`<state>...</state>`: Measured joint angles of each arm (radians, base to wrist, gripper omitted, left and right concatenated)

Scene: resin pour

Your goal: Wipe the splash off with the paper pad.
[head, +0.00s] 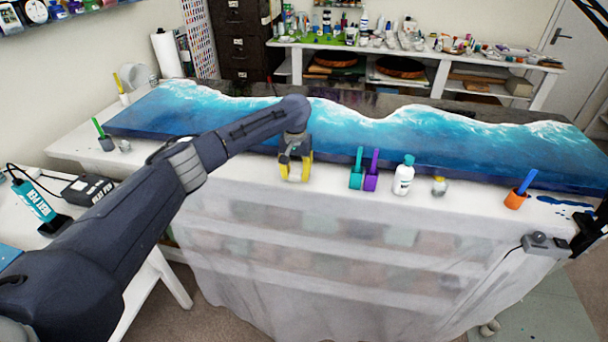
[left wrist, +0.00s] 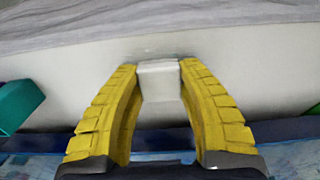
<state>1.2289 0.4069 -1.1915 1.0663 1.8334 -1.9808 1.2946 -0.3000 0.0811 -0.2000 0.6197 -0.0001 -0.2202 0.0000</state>
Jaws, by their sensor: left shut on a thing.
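My left gripper (head: 296,176) points down at the table's front strip, just in front of the blue wave panel (head: 420,135). Its yellow fingers also show in the left wrist view (left wrist: 159,68), shut on a small white block, which looks like the paper pad (left wrist: 160,82). The pad is at or close above the white table top; I cannot tell if it touches. A dark blue splash (head: 566,203) lies on the white table top at the far right, well away from my left gripper.
Right of my left gripper stand a teal cup (head: 356,178), a purple cup (head: 371,178), a white bottle (head: 404,176), a small jar (head: 439,187) and an orange cup (head: 515,200) with a blue stick. A grey box (head: 546,244) is at the right front edge.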

